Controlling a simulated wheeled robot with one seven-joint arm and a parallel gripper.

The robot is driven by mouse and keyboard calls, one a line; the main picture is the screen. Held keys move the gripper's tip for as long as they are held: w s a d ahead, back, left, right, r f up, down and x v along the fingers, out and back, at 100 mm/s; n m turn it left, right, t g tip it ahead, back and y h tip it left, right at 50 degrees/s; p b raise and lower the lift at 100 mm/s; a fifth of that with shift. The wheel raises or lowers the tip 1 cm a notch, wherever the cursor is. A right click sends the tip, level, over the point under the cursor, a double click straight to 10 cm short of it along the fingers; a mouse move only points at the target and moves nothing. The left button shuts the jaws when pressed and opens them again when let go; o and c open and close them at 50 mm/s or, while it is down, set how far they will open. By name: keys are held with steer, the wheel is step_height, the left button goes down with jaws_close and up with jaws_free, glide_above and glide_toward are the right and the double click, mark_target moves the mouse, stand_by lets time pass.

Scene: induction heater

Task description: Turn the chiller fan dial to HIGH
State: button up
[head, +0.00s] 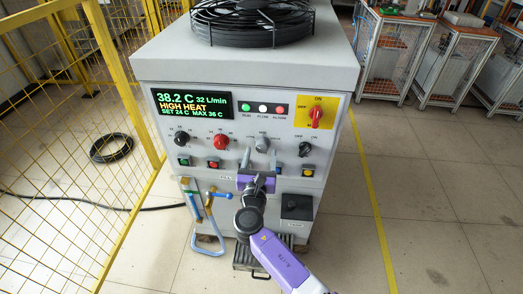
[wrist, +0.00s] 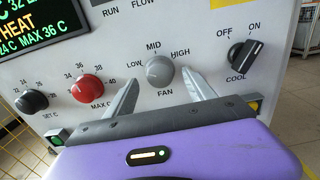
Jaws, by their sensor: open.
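The chiller fan dial (head: 262,143) is a grey knob on the front panel of the chiller. In the wrist view the fan dial (wrist: 160,70) has LOW, MID and HIGH printed around it and FAN below. Its pointer seems to face up near MID, but the exact angle is hard to read. My gripper (head: 259,158) is in front of the panel at the dial. In the wrist view my gripper (wrist: 160,76) is open, with one finger on either side of the dial. I see no clear contact between the fingers and the dial.
A red MAX dial (wrist: 87,89) is to the left and a black COOL switch (wrist: 244,57) to the right, both close to the fingers. The display (head: 192,104) reads 38.2 C and HIGH HEAT. A yellow fence (head: 115,80) stands left.

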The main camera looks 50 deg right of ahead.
steer(key=shift+x, duration=1.3)
steer(key=c, duration=1.4)
steer(key=shift+o, duration=0.2)
